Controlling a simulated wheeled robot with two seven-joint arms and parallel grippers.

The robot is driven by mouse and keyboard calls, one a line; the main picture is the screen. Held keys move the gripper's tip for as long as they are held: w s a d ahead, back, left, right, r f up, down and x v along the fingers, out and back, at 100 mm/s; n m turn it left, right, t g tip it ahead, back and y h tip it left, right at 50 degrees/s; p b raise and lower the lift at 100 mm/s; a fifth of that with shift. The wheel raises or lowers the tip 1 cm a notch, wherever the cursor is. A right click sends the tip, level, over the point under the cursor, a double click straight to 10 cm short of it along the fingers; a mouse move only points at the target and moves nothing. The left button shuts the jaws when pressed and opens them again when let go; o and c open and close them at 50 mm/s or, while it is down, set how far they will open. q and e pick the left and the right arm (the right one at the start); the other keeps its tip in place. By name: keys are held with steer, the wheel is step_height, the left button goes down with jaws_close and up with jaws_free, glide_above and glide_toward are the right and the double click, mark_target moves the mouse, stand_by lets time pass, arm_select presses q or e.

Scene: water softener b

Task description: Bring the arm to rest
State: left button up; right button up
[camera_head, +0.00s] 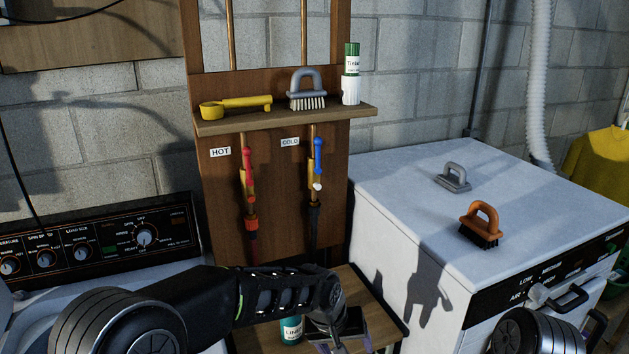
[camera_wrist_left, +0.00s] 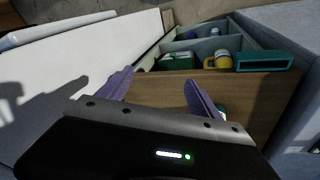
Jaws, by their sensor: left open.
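My left arm (camera_head: 270,294) reaches in from the left, in front of the wooden panel. My left gripper (camera_head: 345,347) points down over the low wooden shelf between the two machines. In the left wrist view, its purple fingers (camera_wrist_left: 158,88) are apart with nothing between them. A green bottle (camera_head: 291,329) with a label stands just left of the gripper in the head view, partly hidden by my arm. Part of my right arm (camera_head: 535,333) shows at the lower right; its gripper is not visible.
A shelf (camera_head: 285,120) holds a yellow tool (camera_head: 236,105), a grey brush (camera_head: 307,88) and a green-capped container (camera_head: 351,75). The white machine (camera_head: 400,205) carries a grey handled item (camera_head: 453,177) and an orange brush (camera_head: 481,225). A divided bin (camera_wrist_left: 205,45) shows in the wrist view.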

arm_select(q)
steer(key=s+a+f+b, duration=0.1)
steer(key=s+a+f, duration=0.1)
steer(key=s+f, duration=0.35)
steer(key=s+a+f+h, duration=0.1)
steer(key=s+a+f, duration=0.15)
steer(key=f, duration=0.65)
steer(key=s+a+f+b, duration=0.1)
steer(key=s+a+f, duration=0.2)
steer(key=f, duration=0.5)
steer(key=s+a+f+n+g+b, duration=0.1)
steer(key=s+a+f, duration=0.2)
steer(key=s, duration=0.5)
steer(key=s+a+f+n+g+b, duration=0.1)
steer(key=s+a+f, duration=0.3)
steer(key=s, duration=0.5)
step_height(320, 180, down, 2)
steer(key=shift+f, duration=0.1)
